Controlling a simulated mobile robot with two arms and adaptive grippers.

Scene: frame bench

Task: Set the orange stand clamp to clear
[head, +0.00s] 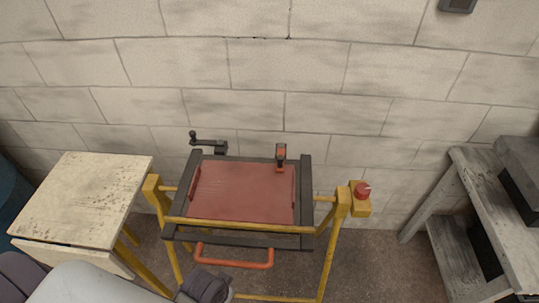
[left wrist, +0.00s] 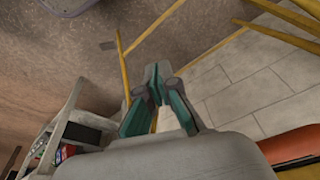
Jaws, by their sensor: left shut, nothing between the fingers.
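A dark red panel (head: 243,193) lies in the frame. An orange bar handle (head: 234,263) sticks out at the front. My left arm comes in at the bottom left of the head view, in front of the stand and away from the clamp. In the left wrist view my left gripper (left wrist: 158,88) is shut and empty. My right gripper is not in view.
A dark crank (head: 207,143) sits at the frame's back left. A red button (head: 361,190) on a yellow box is at the right post. A worn table (head: 80,200) stands left, a grey bench (head: 490,200) right. A block wall (head: 300,75) is behind.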

